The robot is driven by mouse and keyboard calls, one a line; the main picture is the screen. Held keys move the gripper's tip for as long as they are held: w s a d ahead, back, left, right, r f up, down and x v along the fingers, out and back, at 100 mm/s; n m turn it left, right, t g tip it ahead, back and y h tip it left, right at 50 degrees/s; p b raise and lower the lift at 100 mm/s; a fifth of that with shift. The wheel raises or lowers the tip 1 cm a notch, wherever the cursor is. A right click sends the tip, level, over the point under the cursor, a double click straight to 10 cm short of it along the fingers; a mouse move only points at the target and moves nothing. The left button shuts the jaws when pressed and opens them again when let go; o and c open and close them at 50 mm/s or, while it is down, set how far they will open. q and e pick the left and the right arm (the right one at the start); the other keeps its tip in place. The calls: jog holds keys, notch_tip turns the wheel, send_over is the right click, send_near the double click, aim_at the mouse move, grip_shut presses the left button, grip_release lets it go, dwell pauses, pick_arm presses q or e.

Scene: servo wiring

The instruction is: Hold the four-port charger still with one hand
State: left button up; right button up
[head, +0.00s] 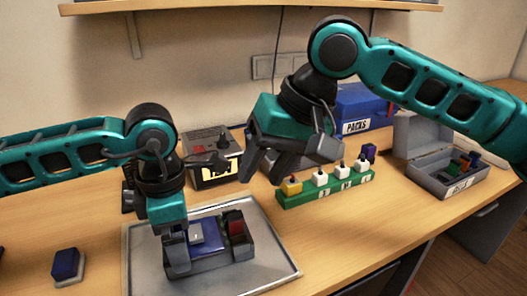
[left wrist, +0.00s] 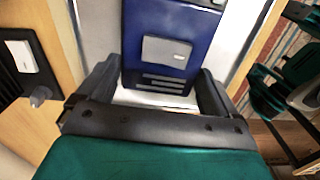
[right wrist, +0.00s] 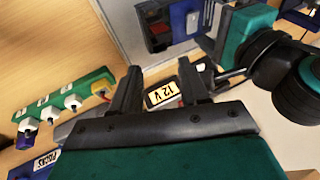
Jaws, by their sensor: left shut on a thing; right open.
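A dark grey unit with a blue face (head: 208,236) sits on the grey tray (head: 270,284). It looks like the charger, but I cannot make out four ports. Its blue face with a grey patch (left wrist: 165,52) fills the middle of the left wrist view. My left gripper (head: 184,256) points down at the unit's left side and is shut on it, one finger on either side in the left wrist view. The gripper hides part of the unit. My right gripper (head: 268,172) is open and empty above the table, behind the tray. It also shows in the right wrist view (right wrist: 160,85).
A green strip (head: 325,190) with several yellow and white plugs stands right of the tray. Behind are a 12V box (head: 215,172) and a blue PACKS box (head: 362,108). An open grey case (head: 450,182) stands right. A blue block (head: 66,264) lies front left.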

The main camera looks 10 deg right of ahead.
aim_at(239, 214)
jog(key=a+f+m+g, duration=0.1)
jog(key=f+m, duration=0.2)
jog(key=m, duration=0.3)
jog(key=a+f+m+g, duration=0.1)
jog(key=a+f+m, duration=0.1)
jog(key=m, duration=0.4)
jog(key=a+f+m+g, duration=0.1)
jog(key=f+m, duration=0.3)
jog(key=m, duration=0.1)
jog(key=shift+w+a+f+m, duration=0.2)
jog(key=shift+w+f+m, duration=0.1)
jog(key=shift+m, duration=0.1)
jog(key=shift+c, duration=0.4)
grip_shut()
